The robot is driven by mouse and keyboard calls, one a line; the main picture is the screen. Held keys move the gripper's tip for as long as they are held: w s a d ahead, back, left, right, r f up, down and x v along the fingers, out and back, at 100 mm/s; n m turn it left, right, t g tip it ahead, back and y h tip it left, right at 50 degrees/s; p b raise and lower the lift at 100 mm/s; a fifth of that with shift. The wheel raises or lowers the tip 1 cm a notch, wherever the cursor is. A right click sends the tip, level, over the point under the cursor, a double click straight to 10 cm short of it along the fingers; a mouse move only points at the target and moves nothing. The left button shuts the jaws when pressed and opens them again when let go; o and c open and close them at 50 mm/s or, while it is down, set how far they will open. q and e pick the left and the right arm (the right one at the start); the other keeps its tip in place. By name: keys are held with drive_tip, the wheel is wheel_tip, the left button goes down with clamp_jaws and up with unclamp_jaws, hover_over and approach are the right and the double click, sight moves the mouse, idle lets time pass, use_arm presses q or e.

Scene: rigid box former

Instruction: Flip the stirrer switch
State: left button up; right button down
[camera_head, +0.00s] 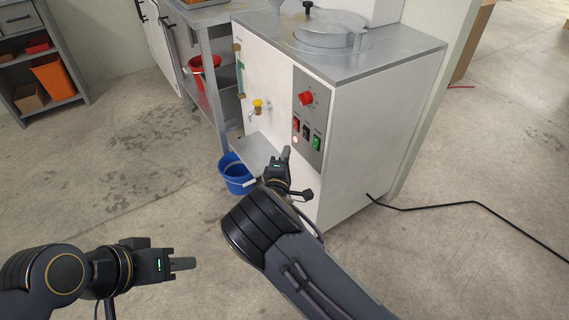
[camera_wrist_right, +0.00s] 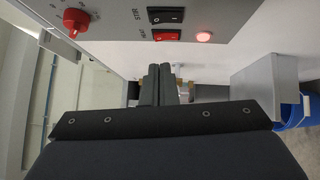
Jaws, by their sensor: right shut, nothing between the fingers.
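The stirrer switch (camera_head: 306,131) is a black rocker on the grey control panel (camera_head: 312,82) of a white machine. In the right wrist view the black rocker (camera_wrist_right: 166,16) sits at the top beside a label that seems to read STIR. A red rocker (camera_wrist_right: 167,35) marked HEAT is beside it, with a glowing red lamp (camera_wrist_right: 204,37). My right gripper (camera_head: 286,153) is shut and empty, just below and left of the switches in the head view, apart from them. Its fingers (camera_wrist_right: 157,82) point toward the machine. My left gripper (camera_head: 183,264) is low at left, seen edge-on.
A red knob (camera_head: 306,98) and a green switch (camera_head: 317,142) share the panel. A yellow-handled tap (camera_head: 258,104) sticks out left of it, above a grey ledge (camera_head: 255,150) and a blue bucket (camera_head: 235,174). A black cable (camera_head: 440,205) runs along the floor at right.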

sight(305, 134)
drive_tip(key=w+d, duration=0.1)
drive_tip(key=w, duration=0.1)
drive_tip(key=w+d, duration=0.1)
drive_tip(key=w, duration=0.1)
drive_tip(key=w+d+r+b, duration=0.1)
drive_tip(key=w+d, duration=0.1)
drive_tip(key=shift+w, duration=0.3)
